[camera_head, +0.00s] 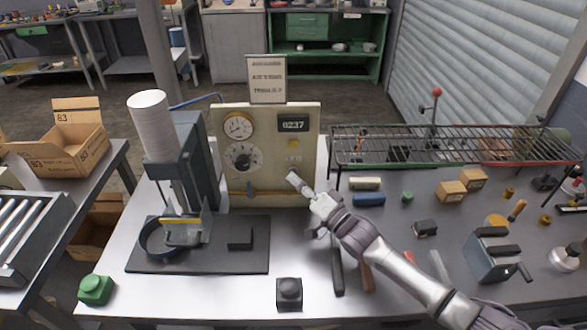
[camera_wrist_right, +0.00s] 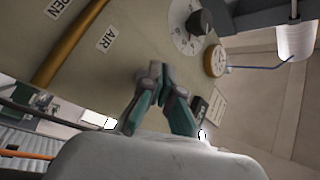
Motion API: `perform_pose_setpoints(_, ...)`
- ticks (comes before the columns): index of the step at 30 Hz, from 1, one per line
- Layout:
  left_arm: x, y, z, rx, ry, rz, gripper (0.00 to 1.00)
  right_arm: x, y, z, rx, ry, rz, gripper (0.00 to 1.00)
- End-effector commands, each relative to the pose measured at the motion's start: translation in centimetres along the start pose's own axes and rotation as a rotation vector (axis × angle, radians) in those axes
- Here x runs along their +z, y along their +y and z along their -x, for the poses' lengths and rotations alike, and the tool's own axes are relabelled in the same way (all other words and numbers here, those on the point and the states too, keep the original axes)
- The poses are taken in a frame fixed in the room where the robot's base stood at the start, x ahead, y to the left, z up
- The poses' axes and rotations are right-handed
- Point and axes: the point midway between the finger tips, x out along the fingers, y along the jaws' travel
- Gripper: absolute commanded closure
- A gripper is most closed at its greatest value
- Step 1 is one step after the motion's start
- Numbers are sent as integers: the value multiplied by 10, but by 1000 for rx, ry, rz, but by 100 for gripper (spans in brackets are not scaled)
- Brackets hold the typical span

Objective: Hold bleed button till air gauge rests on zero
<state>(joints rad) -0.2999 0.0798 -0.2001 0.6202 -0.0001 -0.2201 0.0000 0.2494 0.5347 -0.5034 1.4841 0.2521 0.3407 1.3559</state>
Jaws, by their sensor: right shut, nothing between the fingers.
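The beige control panel (camera_head: 268,190) stands upright at the back of the white bench. The air gauge (camera_head: 238,127) is a round white dial with a brass rim at its upper left; its needle is too small to read. It shows edge-on in the right wrist view (camera_wrist_right: 215,60). My right gripper (camera_head: 291,177) is shut and empty, its tips at the panel's lower right; in the right wrist view its closed fingertips (camera_wrist_right: 155,72) point at the panel face. I cannot tell whether they touch. No bleed button shows clearly; the fingers may hide it. My left gripper is not in view.
A black dial knob (camera_head: 241,159) and a display (camera_head: 293,124) reading about 0237 are on the panel. A press (camera_head: 187,160) stands left. A wire rack (camera_head: 450,145) is right.

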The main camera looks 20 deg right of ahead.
Motion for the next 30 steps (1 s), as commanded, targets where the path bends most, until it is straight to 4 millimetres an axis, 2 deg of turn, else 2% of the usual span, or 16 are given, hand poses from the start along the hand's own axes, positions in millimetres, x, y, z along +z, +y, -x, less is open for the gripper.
perform_pose_setpoints(13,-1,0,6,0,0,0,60,4,-6,5,-1,-1,-1,100)
perform_pose_setpoints(24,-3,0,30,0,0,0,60,22,-24,30,0,0,-3,100)
perform_pose_setpoints(30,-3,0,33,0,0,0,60,27,-28,37,-2,0,-1,100)
